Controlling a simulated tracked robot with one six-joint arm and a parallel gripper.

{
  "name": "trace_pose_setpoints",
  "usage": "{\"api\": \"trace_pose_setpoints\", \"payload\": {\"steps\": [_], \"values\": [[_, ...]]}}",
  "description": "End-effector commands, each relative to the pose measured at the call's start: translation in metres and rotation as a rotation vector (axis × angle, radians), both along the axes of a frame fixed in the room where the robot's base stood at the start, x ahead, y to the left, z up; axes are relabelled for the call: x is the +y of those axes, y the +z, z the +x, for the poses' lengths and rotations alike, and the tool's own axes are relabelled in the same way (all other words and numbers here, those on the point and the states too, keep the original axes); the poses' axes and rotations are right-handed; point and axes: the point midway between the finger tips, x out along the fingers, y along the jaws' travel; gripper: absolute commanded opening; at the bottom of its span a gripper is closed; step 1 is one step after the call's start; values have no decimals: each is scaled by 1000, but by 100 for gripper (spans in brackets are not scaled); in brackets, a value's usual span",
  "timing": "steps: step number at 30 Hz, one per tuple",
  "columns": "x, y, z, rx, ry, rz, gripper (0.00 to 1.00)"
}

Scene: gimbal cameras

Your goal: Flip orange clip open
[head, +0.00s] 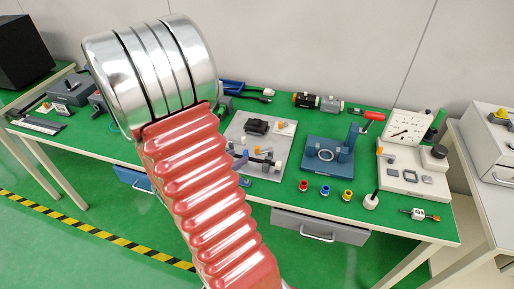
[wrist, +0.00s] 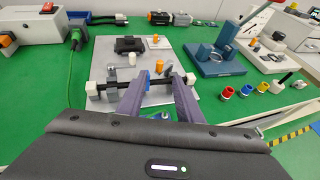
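A grey plate (wrist: 184,51) lies on the green bench, with a black rod (wrist: 101,84) across it, white blocks at the rod's ends and a grey upright on it. A small orange piece (wrist: 168,70) shows near the rod between my fingertips, which may be the clip; its state is too small to tell. My gripper (wrist: 157,82) has two purple fingers, apart, over the rod, with nothing clearly held. In the head view my gripper (head: 240,163) is partly hidden by my red arm.
A black block (wrist: 130,45) sits on the plate. To the right are a blue fixture (wrist: 216,66) with a red-handled lever, and red, blue and yellow rings. The front bench edge is near.

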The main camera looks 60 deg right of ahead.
Motion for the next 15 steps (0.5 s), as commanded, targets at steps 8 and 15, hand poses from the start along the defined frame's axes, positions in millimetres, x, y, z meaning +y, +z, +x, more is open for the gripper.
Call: {"api": "trace_pose_setpoints", "payload": {"steps": [8,15], "values": [[-18,-8,-4,0,-3,1,33],[-44,-19,-8,1,-4,0,33]]}}
